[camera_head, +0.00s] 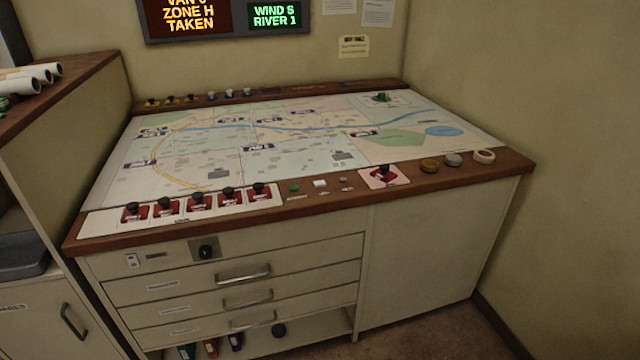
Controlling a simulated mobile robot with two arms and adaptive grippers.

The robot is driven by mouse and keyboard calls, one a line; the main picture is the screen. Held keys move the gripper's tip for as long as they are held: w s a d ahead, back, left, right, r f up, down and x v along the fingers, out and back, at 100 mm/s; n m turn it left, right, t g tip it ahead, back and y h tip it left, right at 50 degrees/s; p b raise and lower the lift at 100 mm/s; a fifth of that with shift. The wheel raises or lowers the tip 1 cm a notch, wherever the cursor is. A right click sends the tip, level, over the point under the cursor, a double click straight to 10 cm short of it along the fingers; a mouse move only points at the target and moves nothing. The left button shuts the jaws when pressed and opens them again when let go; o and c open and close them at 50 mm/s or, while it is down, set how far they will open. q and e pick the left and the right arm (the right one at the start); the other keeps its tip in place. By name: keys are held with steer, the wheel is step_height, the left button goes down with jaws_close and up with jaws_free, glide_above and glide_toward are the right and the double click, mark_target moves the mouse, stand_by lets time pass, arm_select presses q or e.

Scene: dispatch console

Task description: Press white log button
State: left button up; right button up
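The dispatch console (456,179) stands against the back wall with a map top and a brown wooden rim. A small white button (320,184) sits on the front rim, right of a small green button (294,188). It looks like the white log button, but its label is too small to read. Nothing covers the white button. Neither of my grippers is in view.
Several red switches with black knobs (197,202) line the front left rim, and another (383,174) stands right of the buttons. Round pieces (453,160) sit at the right. A cabinet with paper rolls (38,74) flanks the left; floor shows at lower right.

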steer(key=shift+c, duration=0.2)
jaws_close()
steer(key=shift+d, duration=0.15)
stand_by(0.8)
